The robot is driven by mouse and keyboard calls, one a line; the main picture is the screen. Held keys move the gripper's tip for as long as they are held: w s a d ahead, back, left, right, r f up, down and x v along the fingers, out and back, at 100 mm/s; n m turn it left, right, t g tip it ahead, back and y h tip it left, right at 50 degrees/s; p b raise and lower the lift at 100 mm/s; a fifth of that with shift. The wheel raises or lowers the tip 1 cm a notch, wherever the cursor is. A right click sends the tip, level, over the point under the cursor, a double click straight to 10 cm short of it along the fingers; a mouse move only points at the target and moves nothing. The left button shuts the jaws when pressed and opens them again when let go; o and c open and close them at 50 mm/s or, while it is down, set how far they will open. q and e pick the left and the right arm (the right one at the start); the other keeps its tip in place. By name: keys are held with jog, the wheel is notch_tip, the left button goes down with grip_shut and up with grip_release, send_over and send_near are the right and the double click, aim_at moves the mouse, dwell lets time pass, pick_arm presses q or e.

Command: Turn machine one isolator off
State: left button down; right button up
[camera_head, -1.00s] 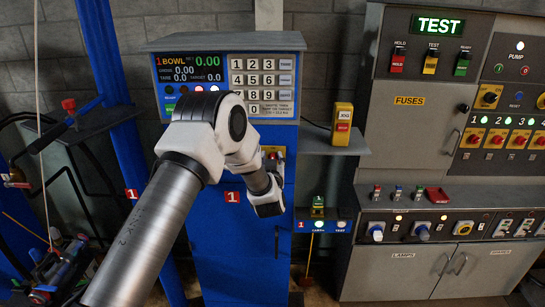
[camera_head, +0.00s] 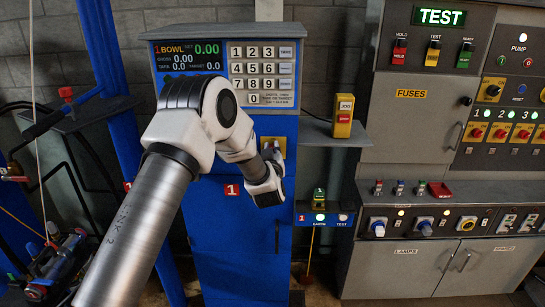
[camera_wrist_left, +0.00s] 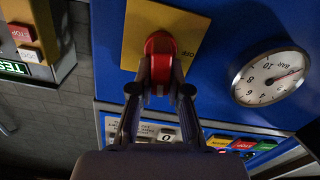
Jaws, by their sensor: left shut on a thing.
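Machine one is a blue cabinet (camera_head: 242,255) with a red "1" tag, seen mid-left in the head view. Its isolator is a red knob (camera_wrist_left: 160,43) on a yellow plate (camera_wrist_left: 198,35), clear in the left wrist view. Lettering that appears to include "OFF" shows beside the knob. My left gripper (camera_wrist_left: 160,84) is shut on the red knob, one finger on each side. My right gripper is not in view.
A keypad (camera_head: 262,73) and bowl display (camera_head: 187,60) sit above the isolator. A round gauge (camera_wrist_left: 270,77) is beside it in the wrist view. A yellow jog/stop box (camera_head: 343,116) stands on a shelf to the right, before a grey control cabinet (camera_head: 405,140).

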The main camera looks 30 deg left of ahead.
pick_arm(q)
jog(key=shift+s+a+f+n+b, duration=0.2)
jog(key=shift+f+n+b, duration=0.15)
jog(key=shift+n+b, duration=2.8)
jog(key=shift+s+a+f+n+b, duration=0.15)
jog(key=shift+f+n+b, duration=0.25)
jog(key=shift+n+b, duration=2.75)
jog(key=shift+s+a+f+n+b, duration=0.2)
jog(key=shift+n+b, duration=1.3)
jog(key=shift+b, duration=3.3)
jog(key=shift+w+f, duration=0.1)
jog(key=shift+w, duration=0.05)
jog(key=c, duration=1.1)
grip_release()
jog(key=shift+a, duration=0.1)
jog(key=v, duration=1.2)
